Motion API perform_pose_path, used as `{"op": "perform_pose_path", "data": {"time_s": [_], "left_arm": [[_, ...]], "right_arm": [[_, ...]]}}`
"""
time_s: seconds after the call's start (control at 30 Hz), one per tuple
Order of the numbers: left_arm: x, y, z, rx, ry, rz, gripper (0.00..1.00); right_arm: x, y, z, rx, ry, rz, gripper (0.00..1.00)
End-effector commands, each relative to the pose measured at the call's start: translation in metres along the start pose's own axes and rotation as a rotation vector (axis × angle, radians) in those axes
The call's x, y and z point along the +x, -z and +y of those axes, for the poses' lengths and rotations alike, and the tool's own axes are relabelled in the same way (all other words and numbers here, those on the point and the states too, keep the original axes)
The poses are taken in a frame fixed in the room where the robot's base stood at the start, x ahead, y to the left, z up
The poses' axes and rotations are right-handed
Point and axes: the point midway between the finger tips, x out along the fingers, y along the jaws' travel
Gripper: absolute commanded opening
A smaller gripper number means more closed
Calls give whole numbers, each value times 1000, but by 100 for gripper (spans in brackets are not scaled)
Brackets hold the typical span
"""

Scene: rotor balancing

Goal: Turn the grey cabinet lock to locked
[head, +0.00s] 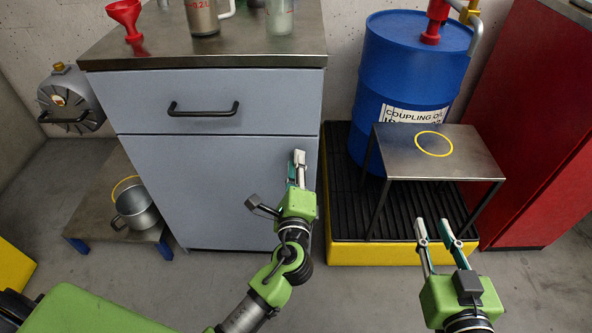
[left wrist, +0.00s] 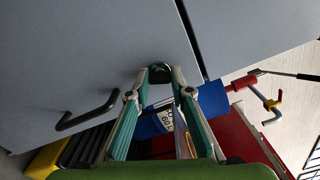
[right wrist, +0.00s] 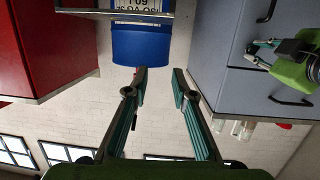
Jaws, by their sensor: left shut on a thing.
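The grey cabinet (head: 205,185) stands in the middle of the head view, with a drawer above a door. Its lock (left wrist: 160,70) shows in the left wrist view as a small dark round knob near the door's upper edge, between my fingertips. My left gripper (head: 298,165) is at the door's upper right and is shut on the lock; its fingers flank the knob in the left wrist view (left wrist: 161,82). The gripper hides the lock in the head view, and I cannot read its setting. My right gripper (head: 434,238) is open and empty in front of the small table.
The drawer has a black handle (head: 203,108); the door handle (left wrist: 85,112) is below the lock. A blue drum (head: 400,80) stands on a yellow-edged grate (head: 345,253) to the right, behind a small metal table (head: 480,165). A pot (head: 135,208) sits low at left.

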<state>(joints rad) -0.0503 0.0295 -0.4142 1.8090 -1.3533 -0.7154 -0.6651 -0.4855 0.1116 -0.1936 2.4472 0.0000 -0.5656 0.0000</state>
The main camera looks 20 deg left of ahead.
Motion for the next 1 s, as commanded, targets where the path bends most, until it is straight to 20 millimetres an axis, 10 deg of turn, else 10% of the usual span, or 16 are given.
{"op": "perform_pose_path", "data": {"time_s": [0.43, 1.0], "left_arm": [[0, 1, 2, -307, -1, 0, 0], [0, 0, 1, -406, -3, 0, 0]], "right_arm": [[-24, 115, -14, 13, 32, 568, 24], [-48, 147, -18, 21, 42, 752, 24]]}}
